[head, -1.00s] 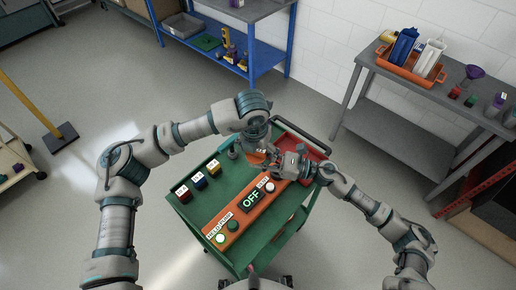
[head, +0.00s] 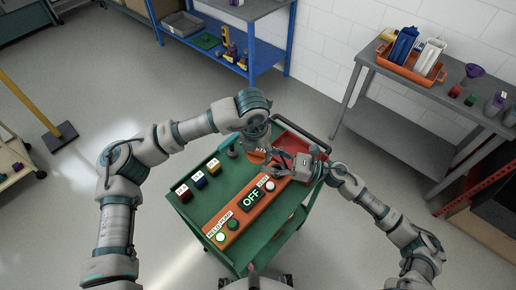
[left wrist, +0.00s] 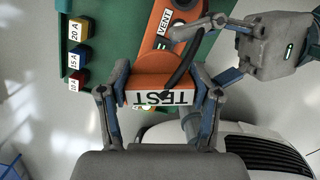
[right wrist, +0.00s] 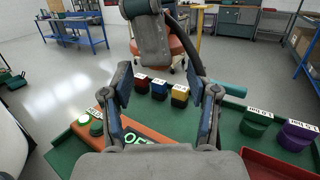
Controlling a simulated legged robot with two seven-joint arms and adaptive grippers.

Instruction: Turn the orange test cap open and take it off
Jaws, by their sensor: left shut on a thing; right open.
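The orange test cap (left wrist: 160,78), with a white label reading TEST, is between the fingers of my left gripper (left wrist: 160,84) in the left wrist view. The left fingers are shut on it from both sides. In the head view the cap (head: 256,157) shows as a small orange patch below my left gripper, at the far end of the orange panel (head: 216,229). Whether it is seated or lifted I cannot tell. My right gripper (right wrist: 158,80) is open and empty, just right of the cap in the head view. A dark curved piece (left wrist: 182,65) passes beside the cap.
The green cart (head: 190,213) carries red, blue and yellow fuse blocks (head: 199,180) at the left and a red tray (head: 300,140) at the far right. The panel display (head: 250,199) reads OFF. Green and purple blocks (right wrist: 294,134) stand in the right wrist view.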

